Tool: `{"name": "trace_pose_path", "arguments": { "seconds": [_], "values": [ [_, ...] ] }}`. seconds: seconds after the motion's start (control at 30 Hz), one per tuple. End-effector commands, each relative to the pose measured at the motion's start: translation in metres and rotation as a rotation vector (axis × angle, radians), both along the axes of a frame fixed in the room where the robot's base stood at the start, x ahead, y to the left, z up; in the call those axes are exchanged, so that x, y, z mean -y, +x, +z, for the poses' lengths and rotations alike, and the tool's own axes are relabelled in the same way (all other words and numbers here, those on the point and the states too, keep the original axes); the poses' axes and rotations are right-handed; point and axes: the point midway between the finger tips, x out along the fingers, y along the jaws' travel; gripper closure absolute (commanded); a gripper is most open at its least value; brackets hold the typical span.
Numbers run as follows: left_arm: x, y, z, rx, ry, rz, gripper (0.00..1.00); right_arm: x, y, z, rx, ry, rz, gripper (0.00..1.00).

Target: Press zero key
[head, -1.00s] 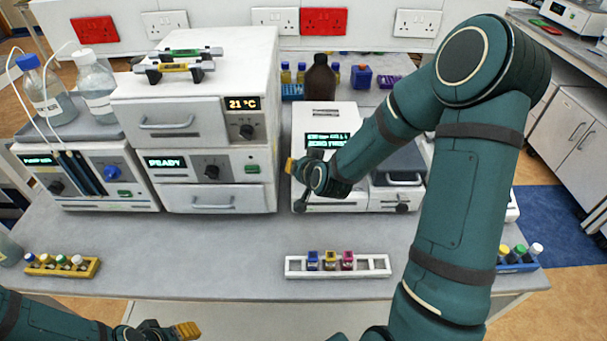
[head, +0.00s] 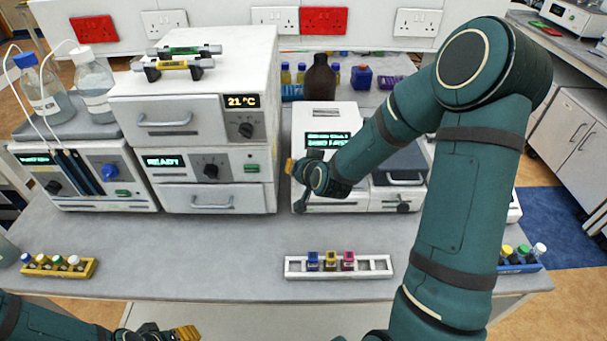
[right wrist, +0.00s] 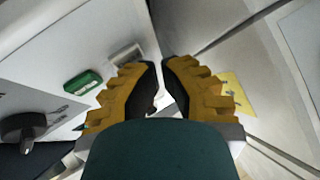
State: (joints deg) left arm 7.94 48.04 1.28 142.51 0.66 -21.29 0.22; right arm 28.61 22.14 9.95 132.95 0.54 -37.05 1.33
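The white instrument (head: 330,192) with a lit green two-line display (head: 328,140) stands right of the middle on the bench. My right gripper (head: 290,166) is at its left front, below the display, fingertips pointing left, and hides part of the panel. I cannot make out a zero key. In the right wrist view, the yellow fingers of my right gripper (right wrist: 161,62) nearly meet, with a narrow gap and nothing held. A green switch (right wrist: 82,82) shows beyond them to the left. My left gripper (head: 186,332) is low at the bottom edge; its finger gap is unclear.
Stacked white ovens (head: 190,110) stand left of the instrument, close to my right fingertips. A white rack (head: 375,267) with coloured vials is at the bench front, and a yellow rack (head: 58,268) at the front left. A brown bottle (head: 320,78) stands behind the instrument.

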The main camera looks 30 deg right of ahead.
Motion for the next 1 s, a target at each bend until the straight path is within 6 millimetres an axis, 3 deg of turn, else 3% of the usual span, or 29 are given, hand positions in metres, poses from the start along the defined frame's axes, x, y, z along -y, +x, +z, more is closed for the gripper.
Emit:
{"name": "trace_pose_path", "arguments": {
  "seconds": [1.0],
  "values": [
    [0.0, 0.0, -0.0087, 0.0, 0.0, 0.0, 0.53, 0.0016, 0.0024, -0.0065, 0.0, 0.0, 0.0, 1.0]
  ]
}}
